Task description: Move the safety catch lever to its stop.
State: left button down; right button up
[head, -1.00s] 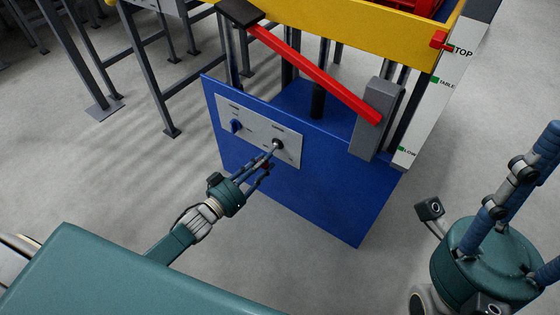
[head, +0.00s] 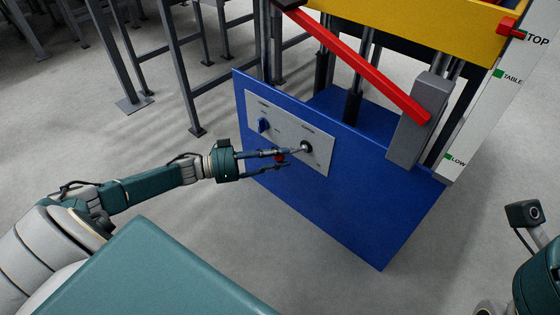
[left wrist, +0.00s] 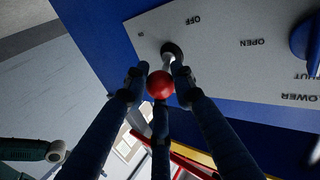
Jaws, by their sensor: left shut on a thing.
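A small lever with a dark round pivot (head: 306,146) and a red ball knob (head: 279,157) is on the pale panel (head: 318,164) of the blue base. In the head view the lever points left and slightly down from its pivot. My left gripper (head: 288,157) reaches in from the left, shut on the red knob. In the left wrist view the fingers surround the red knob (left wrist: 160,84), below the panel's OFF mark. My right gripper (head: 540,282) shows only partly at the lower right edge; its fingers are out of the picture.
A blue knob (head: 263,125) is on the same panel, left of the lever. A red bar (head: 365,70) slopes down to a grey block (head: 420,120). A scale board (head: 488,95) reads TOP, TABLE and LOW. Grey floor is clear in front of the base.

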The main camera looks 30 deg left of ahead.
pick_arm(q)
jog(key=shift+w+r, duration=0.1)
jog(key=shift+r, duration=0.15)
jog(key=c, duration=1.4)
grip_release()
jog(key=shift+c, duration=0.2)
jog(key=shift+f, duration=0.1)
jog(key=shift+s+a, duration=0.25)
jog(key=v, duration=1.1)
jog(key=shift+a, duration=0.15)
